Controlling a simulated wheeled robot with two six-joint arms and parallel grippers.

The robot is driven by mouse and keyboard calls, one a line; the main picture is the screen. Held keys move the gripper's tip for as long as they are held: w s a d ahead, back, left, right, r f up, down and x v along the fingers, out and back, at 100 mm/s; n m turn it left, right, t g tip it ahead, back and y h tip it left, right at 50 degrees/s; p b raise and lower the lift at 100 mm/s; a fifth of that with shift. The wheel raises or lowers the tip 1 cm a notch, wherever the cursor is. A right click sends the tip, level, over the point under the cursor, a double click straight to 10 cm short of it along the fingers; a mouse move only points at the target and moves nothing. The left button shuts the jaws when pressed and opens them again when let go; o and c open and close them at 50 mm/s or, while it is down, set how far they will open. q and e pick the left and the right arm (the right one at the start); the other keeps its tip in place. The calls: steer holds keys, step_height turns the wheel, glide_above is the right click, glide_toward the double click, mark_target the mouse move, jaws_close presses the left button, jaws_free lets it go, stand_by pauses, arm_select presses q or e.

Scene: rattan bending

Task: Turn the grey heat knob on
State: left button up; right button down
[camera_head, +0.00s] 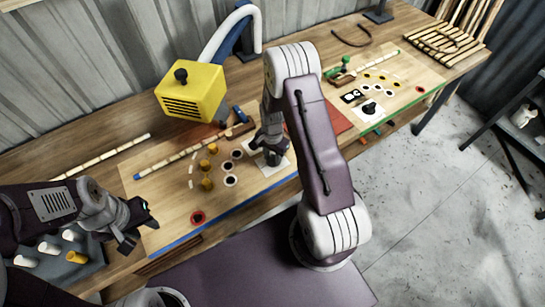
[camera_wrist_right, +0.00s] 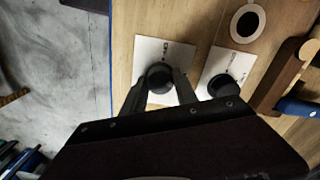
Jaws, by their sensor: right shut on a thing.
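A dark grey knob (camera_wrist_right: 160,76) sits on a white labelled plate (camera_wrist_right: 150,50) in the right wrist view. My right gripper (camera_wrist_right: 160,90) has one finger on each side of this knob and is shut on it. In the head view the right gripper (camera_head: 270,150) is over the white plate (camera_head: 281,167) on the bench, and it hides much of the knob. A second, darker knob (camera_wrist_right: 221,86) stands on its own white plate beside it, outside the fingers. My left gripper (camera_head: 138,222) is open and empty at the bench's front left.
Several yellow pegs (camera_head: 207,184) and black-and-white rings (camera_head: 230,180) lie left of the plate. A rattan pole (camera_head: 175,160) lies behind them. A red ring (camera_head: 197,217) is near the blue front edge.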

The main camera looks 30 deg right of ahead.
mark_target(273, 158)
steer(key=shift+m, duration=0.6)
steer(key=c, duration=0.9)
jaws_free()
steer(key=shift+c, duration=0.2)
step_height(273, 158, up, 9)
steer(key=shift+r+b, duration=0.1)
steer(key=shift+b, duration=0.6)
